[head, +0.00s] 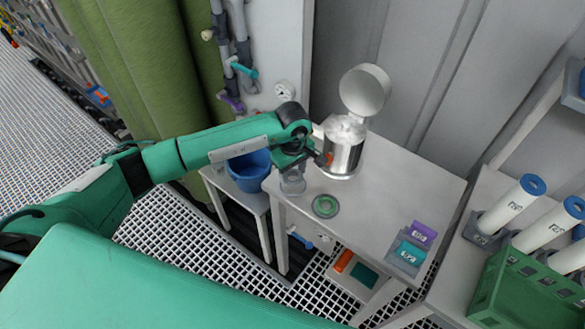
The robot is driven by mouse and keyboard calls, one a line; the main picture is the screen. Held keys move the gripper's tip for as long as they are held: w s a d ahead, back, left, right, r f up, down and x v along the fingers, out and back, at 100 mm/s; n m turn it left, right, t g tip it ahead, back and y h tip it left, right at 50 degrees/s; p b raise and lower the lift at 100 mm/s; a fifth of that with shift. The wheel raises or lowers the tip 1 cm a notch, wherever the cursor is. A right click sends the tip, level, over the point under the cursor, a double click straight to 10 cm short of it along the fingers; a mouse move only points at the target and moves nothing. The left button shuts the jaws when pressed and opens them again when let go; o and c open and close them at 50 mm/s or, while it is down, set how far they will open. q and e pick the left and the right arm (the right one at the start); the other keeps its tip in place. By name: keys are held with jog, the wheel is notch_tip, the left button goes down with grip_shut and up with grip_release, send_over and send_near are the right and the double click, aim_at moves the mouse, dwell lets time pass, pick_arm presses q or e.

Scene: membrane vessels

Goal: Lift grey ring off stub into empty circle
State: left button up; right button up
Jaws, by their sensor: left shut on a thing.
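My left gripper (296,166) is over the left side of the white table, its fingers largely hidden by the hand. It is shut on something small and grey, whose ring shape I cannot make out. A short grey, glassy-looking stub (292,185) shows directly below the hand at the table's left edge. I cannot tell whether the grey thing still touches it. A green circle (325,206) with a darker green middle lies on the tabletop, right of and nearer than the stub, with nothing standing on it. My right gripper is not in view.
A shiny metal canister (343,158) with a raised round lid (365,90) and white frothy contents stands close behind the hand. Purple (423,233) and teal (410,252) labelled blocks sit at the table's right. A blue bucket (249,170) stands left. The table's middle is clear.

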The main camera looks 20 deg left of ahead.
aim_at(292, 179)
pick_arm(q)
jog(key=shift+f+b, duration=0.45)
jog(key=shift+f, duration=1.15)
jog(key=shift+f+b, duration=0.15)
jog(key=shift+b, duration=0.2)
jog(key=shift+f+b, duration=0.15)
jog(key=shift+b, duration=0.4)
jog(key=o, duration=1)
